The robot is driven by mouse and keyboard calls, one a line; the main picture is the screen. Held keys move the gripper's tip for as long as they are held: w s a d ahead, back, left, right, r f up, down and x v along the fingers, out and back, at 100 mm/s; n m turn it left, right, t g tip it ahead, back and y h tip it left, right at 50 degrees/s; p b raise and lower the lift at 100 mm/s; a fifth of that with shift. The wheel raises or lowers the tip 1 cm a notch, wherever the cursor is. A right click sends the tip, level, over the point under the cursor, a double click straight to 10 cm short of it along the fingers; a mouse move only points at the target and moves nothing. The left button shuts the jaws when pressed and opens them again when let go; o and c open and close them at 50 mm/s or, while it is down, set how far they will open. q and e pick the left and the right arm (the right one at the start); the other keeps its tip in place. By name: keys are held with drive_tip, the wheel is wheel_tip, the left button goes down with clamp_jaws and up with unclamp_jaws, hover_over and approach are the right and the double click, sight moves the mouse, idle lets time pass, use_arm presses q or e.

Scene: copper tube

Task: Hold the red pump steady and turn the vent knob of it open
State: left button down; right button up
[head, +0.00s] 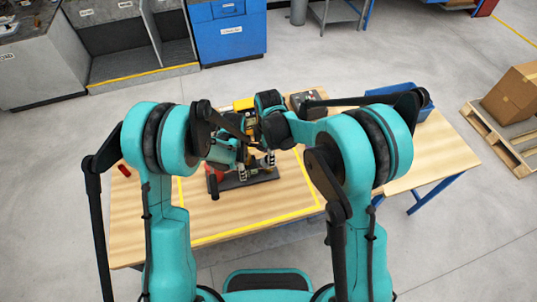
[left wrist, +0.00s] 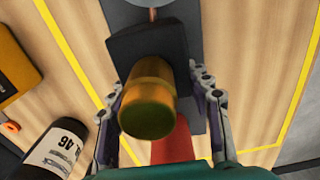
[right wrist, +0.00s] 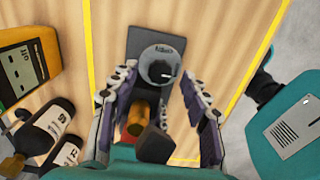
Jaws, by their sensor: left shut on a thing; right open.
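The red pump (left wrist: 170,151) shows as a red part below a brass cylinder (left wrist: 150,98) and a dark block (left wrist: 150,42) in the left wrist view. In the head view, its red end (head: 212,174) shows beside a dark base (head: 238,182). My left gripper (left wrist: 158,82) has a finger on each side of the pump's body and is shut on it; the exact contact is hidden. The round grey vent knob (right wrist: 158,65), with a pale pointer line, shows in the right wrist view. My right gripper (right wrist: 158,78) is open, its fingers on either side of the knob, with gaps.
A blue bin (head: 395,92) is at the table's back right. Yellow tape (head: 255,228) marks the work area; the wooden table front is clear.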

drive_tip(key=shift+f, duration=0.3)
clamp_jaws()
drive_tip(key=n, duration=0.4)
drive_tip(key=shift+n, duration=0.3)
